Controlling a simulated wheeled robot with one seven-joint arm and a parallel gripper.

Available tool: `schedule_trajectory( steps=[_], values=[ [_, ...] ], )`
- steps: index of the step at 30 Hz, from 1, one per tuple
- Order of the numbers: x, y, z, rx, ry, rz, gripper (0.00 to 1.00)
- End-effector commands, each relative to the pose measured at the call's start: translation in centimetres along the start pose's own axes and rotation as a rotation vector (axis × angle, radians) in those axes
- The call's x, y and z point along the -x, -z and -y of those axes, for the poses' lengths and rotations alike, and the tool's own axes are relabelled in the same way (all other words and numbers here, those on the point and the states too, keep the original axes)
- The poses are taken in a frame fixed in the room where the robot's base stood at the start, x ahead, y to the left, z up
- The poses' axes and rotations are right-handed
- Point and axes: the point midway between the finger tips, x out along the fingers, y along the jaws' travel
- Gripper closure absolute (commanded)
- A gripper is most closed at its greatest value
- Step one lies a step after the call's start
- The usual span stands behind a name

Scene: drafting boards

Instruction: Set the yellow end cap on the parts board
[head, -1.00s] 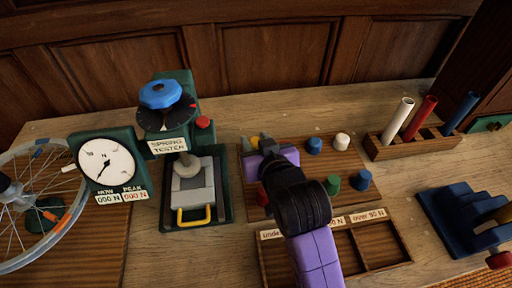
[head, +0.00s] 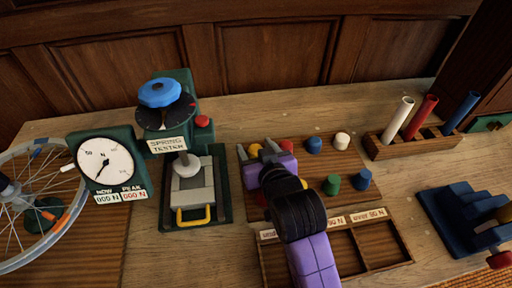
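The parts board (head: 300,180) is a brown wooden panel in the middle of the bench with several small coloured caps on it. The yellow end cap (head: 254,150) shows at its back left corner, between the grey fingertips of my gripper (head: 256,150). The fingers look spread, one on each side of the cap; whether they touch it is too small to tell. My purple gripper body and black wrist cover the left part of the board.
Blue (head: 314,145), white (head: 342,141) and green (head: 331,185) caps stand right of my gripper. The green spring tester (head: 222,185) is close on the left. A divided tray (head: 375,247) lies in front; a tube rack (head: 412,145) stands back right.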

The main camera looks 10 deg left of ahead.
Motion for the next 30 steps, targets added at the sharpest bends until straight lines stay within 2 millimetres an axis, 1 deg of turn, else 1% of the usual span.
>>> schedule_trajectory(
  steps=[4,8,15,18,21,25,30],
  values=[
    [0.3,0.3,0.0,0.0,0.0,-0.001,0.43],
    [1.9,0.2,0.0,0.0,0.0,0.0,0.43],
    [6.9,0.2,0.0,0.0,0.0,-0.001,0.43],
    [8.8,0.2,0.0,0.0,0.0,-0.001,0.43],
    [10.3,0.2,0.0,0.0,0.0,0.0,0.43],
    [11.6,0.3,0.0,0.0,0.0,0.0,0.43],
    [12.1,0.2,0.0,0.0,0.0,0.001,0.43]
  ],
)
